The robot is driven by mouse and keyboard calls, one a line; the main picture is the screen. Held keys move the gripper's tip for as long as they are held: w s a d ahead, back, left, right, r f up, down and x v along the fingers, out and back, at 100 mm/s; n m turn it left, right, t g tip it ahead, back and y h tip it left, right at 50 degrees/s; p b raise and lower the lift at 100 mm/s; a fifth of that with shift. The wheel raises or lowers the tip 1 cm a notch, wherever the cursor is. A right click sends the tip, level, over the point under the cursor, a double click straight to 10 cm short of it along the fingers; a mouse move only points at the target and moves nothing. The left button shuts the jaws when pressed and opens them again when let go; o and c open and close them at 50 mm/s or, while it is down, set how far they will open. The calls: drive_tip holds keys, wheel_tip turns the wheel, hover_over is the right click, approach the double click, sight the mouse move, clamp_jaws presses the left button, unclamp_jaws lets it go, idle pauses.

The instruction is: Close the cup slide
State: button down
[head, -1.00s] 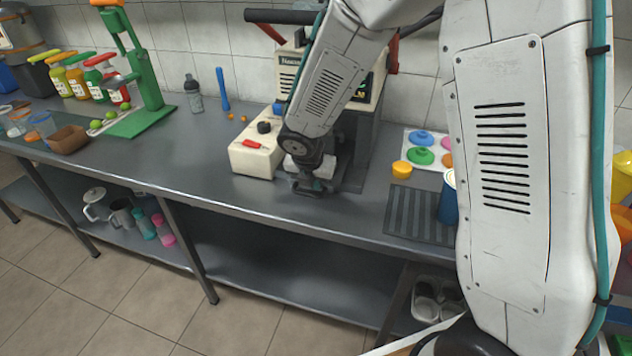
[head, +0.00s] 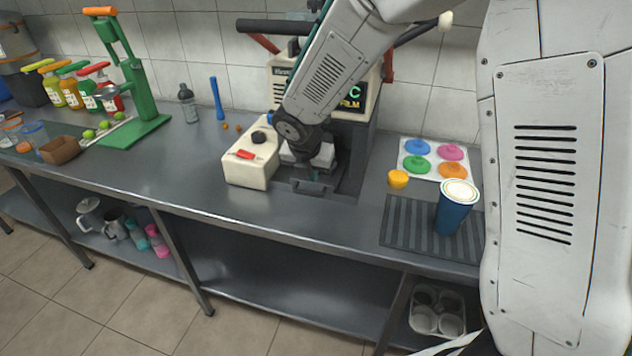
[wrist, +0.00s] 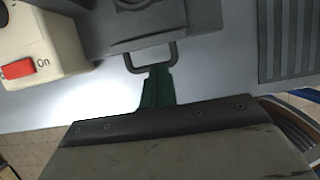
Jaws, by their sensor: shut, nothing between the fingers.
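The cup slide (wrist: 165,22) is a dark grey plate with a loop handle (wrist: 150,58) at its front. It belongs to the cream and grey sealing machine (head: 345,90) on the counter. In the head view the slide handle (head: 312,187) shows low at the machine's front, partly hidden by my arm. My gripper (wrist: 158,70) is shut and empty, its green fingertips right at the front bar of the handle. I cannot tell whether they touch it. In the head view my gripper (head: 308,172) hangs at the machine's front, its fingertips hard to make out.
A cream box (head: 250,160) with a red On switch (wrist: 17,70) stands close left of the slide. To the right are a ribbed mat (head: 405,228), a lidded blue cup (head: 457,208), a yellow piece (head: 397,179) and a tray of coloured lids (head: 430,142).

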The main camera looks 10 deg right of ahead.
drive_tip(key=v, duration=0.5)
drive_tip(key=s+a+f+t+h, duration=0.1)
drive_tip(key=f+t, duration=0.1)
drive_tip(key=s+a+f+n+t+h, duration=0.1)
drive_tip(key=s+a+f+t+h, duration=0.1)
drive_tip(key=f+t, duration=0.1)
drive_tip(key=s+a+f+t+h, duration=0.1)
drive_tip(key=a+f+t+h, duration=0.1)
drive_tip(key=f+t, duration=0.1)
drive_tip(key=shift+s+f+n, duration=0.15)
drive_tip(key=shift+s+n, duration=0.15)
drive_tip(key=shift+s, duration=0.05)
drive_tip(key=shift+w+a+r+m+t, duration=0.2)
drive_tip(key=shift+r+m+t, duration=0.2)
drive_tip(key=shift+m, duration=0.3)
approach(306, 186)
drive_tip(key=w+d, duration=0.3)
drive_tip(key=w, duration=0.1)
drive_tip(key=shift+w+d+f, duration=0.1)
drive_tip(key=shift+w+d, duration=0.3)
drive_tip(key=shift+w, duration=0.1)
